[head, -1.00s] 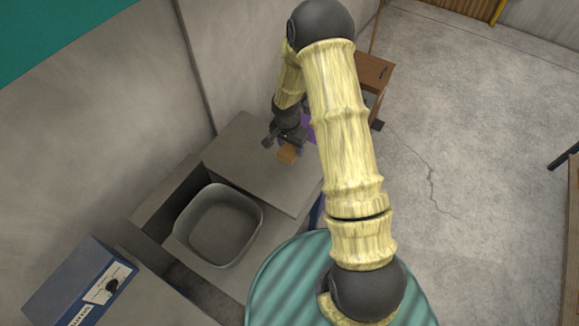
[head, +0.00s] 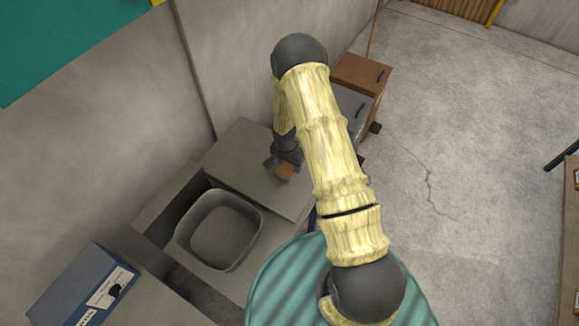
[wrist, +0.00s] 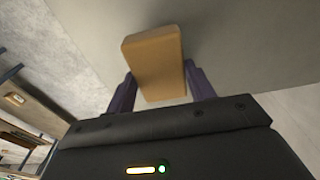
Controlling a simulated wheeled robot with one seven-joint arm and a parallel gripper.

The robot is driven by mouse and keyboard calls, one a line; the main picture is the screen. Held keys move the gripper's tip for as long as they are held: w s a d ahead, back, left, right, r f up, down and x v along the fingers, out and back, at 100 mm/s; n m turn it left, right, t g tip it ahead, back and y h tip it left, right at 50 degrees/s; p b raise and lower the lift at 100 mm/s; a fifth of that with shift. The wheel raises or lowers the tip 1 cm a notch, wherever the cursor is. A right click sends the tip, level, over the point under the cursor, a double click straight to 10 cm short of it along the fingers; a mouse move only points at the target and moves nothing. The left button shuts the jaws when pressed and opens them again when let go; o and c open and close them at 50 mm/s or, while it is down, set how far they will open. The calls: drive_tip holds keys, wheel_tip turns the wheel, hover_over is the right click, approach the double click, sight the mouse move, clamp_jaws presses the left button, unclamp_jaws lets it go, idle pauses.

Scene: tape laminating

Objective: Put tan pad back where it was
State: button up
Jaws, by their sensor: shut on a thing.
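The tan pad (head: 286,172) is a small tan block held at the end of my arm, over the grey counter (head: 237,160) in the head view. The wrist view shows the pad (wrist: 154,62) up close between two dark purple fingers. My gripper (wrist: 158,88) is shut on it, with the pad sticking out past the fingertips. In the head view my gripper (head: 281,166) is partly hidden behind the pad and the arm. I cannot tell whether the pad touches the counter or hangs above it.
A grey basin (head: 184,235) is set into the counter on the near side. A blue box with a dial (head: 85,290) stands at the lower left. A wooden cabinet (head: 357,72) and a grey one (head: 347,105) stand beyond the counter.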

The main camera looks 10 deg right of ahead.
sight(287, 168)
drive_tip(key=shift+f+p, duration=0.3)
drive_tip(key=shift+f, duration=1)
drive_tip(key=o, duration=0.9)
drive_tip(key=r+b, duration=0.1)
drive_tip(key=r, duration=0.2)
drive_tip(key=r+b, duration=0.1)
drive_tip(key=r, duration=0.3)
drive_tip(key=s+a+r, duration=0.1)
drive_tip(key=r, duration=0.3)
drive_tip(key=shift+r+b, duration=0.15)
drive_tip(key=shift+b, duration=0.25)
drive_tip(key=shift+r, duration=0.3)
